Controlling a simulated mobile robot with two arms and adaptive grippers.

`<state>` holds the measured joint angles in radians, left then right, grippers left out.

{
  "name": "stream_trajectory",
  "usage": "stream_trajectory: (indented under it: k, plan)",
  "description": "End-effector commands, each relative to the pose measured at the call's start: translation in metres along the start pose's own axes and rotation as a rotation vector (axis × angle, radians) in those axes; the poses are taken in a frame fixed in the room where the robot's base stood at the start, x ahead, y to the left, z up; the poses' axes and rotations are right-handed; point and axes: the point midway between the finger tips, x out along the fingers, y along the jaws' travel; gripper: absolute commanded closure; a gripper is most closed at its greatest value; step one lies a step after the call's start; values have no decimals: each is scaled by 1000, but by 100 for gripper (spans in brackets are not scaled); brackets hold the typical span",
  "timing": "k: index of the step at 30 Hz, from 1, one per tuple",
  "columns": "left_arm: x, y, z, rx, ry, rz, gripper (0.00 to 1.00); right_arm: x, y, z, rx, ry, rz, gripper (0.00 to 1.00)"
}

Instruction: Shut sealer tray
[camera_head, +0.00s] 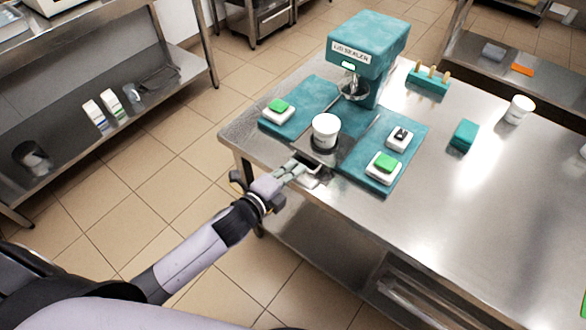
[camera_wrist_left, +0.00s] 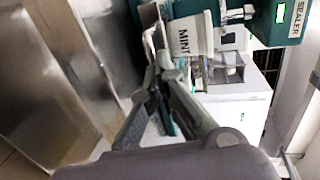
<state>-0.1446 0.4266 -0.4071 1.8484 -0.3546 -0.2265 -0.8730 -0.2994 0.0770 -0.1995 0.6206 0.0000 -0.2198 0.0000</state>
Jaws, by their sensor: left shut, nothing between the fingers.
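The teal lid sealer (camera_head: 368,42) stands on the steel table, with its label on the front; its edge shows at the upper right of the left wrist view (camera_wrist_left: 283,22). Its dark tray (camera_head: 326,158) is pulled out in front between two teal base plates. A white tub (camera_head: 326,130) stands upright on the tray, and its MINT label shows in the left wrist view (camera_wrist_left: 190,40). My left gripper (camera_head: 301,167) is shut and empty at the tray's front end, close to or touching it; I cannot tell contact. My right gripper is out of view.
Green buttons on white boxes sit on the left plate (camera_head: 279,108) and right plate (camera_head: 384,166); a switch box (camera_head: 400,138) is behind the right one. A teal block (camera_head: 464,135), white cup (camera_head: 519,109) and teal rack (camera_head: 429,79) stand farther right. The table's front right is clear.

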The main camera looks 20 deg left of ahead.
Motion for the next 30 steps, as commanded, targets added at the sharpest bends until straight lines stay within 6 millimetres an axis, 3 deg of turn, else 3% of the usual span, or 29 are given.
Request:
stream_trajectory:
  k: [8,21,25,30]
  plan:
    - [8,-2,0,0,0,-1,100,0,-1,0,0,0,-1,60]
    - [107,-22,-1,2,0,-3,100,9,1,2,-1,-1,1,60]
    - [127,-26,-2,0,0,-2,100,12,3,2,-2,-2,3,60]
    - [136,-30,-2,0,-1,-1,100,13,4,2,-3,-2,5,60]
